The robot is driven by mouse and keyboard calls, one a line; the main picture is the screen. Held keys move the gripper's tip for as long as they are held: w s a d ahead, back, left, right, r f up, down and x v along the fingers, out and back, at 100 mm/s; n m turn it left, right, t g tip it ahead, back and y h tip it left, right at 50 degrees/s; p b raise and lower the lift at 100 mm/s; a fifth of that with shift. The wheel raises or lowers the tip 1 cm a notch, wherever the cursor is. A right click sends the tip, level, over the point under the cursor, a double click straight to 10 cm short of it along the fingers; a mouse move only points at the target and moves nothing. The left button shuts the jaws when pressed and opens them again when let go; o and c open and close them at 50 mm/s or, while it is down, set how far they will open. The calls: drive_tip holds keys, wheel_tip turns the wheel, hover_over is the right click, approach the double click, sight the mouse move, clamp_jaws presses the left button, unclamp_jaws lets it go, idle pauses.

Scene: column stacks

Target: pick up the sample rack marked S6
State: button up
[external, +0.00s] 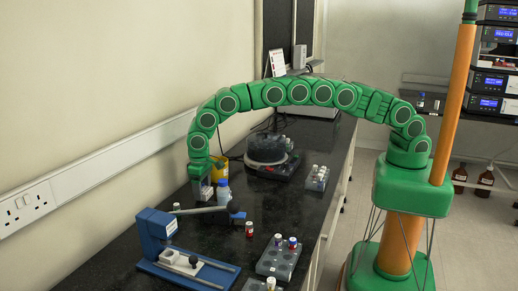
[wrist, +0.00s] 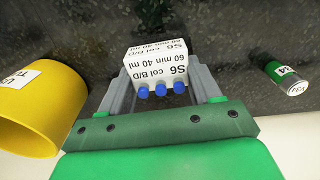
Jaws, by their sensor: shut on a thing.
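The sample rack marked S6 (wrist: 160,66) is a white block with "S6 col B/D 60 min 40 ml" on its faces and blue caps along its near edge. In the wrist view it sits between the two grey fingers of my gripper (wrist: 163,80), which is shut on it. In the external view my gripper (external: 201,188) points down near the wall side of the black bench. The rack is small and partly hidden there, and I cannot tell whether it touches the bench.
A yellow container (wrist: 35,105) stands close to the left finger in the wrist view.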

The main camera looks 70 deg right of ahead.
sight(204, 189)
drive_tip(key=shift+r, duration=1.65)
drive_tip(key=shift+s+d+r, duration=0.2)
drive_tip(key=shift+s+r, duration=0.05)
drive_tip(key=shift+s, duration=0.05)
drive_tip(key=s+d+r, duration=0.6)
drive_tip(key=s+r, duration=0.3)
drive_tip(key=s, duration=0.2)
drive_tip(key=shift+s+d, duration=0.25)
drive_tip(key=shift+d, duration=0.05)
